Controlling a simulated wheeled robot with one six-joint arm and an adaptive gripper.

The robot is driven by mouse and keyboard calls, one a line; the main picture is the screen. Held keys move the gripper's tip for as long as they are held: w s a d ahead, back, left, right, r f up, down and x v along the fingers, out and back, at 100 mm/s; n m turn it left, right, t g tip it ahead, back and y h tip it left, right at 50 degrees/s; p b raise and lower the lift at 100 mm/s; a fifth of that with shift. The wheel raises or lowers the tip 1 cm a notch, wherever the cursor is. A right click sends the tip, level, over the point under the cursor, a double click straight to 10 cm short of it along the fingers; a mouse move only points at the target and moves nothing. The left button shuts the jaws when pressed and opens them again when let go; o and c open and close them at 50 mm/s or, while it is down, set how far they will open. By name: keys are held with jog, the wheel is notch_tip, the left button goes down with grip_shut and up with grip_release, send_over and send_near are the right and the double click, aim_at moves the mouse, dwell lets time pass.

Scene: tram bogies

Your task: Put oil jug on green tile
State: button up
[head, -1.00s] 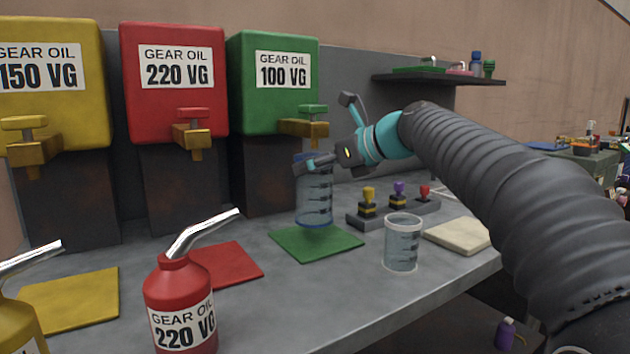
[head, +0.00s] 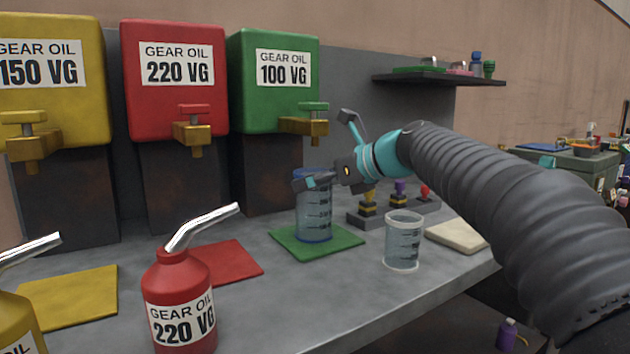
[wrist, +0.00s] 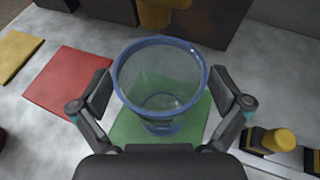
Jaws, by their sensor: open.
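A clear jug with a blue rim and blue base (head: 314,215) stands upright on the green tile (head: 343,242), under the green tank's tap. In the wrist view the jug (wrist: 160,85) is between my two fingers, with the green tile (wrist: 125,125) showing around and through it. My gripper (head: 318,182) is at the height of the jug's upper part. Its fingers (wrist: 162,103) are open, one on each side of the jug, with small gaps beside the rim.
A second clear measuring cup (head: 403,243) stands right of the tile, near the bench edge. Stamps on a rack (head: 385,215) stand behind it. A red oil can (head: 180,300) is front left. A red tile (head: 232,263) lies left of the green one. Tanks with taps (head: 305,125) line the back.

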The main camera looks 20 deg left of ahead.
jog(key=shift+r, duration=0.15)
jog(key=v, duration=1.2)
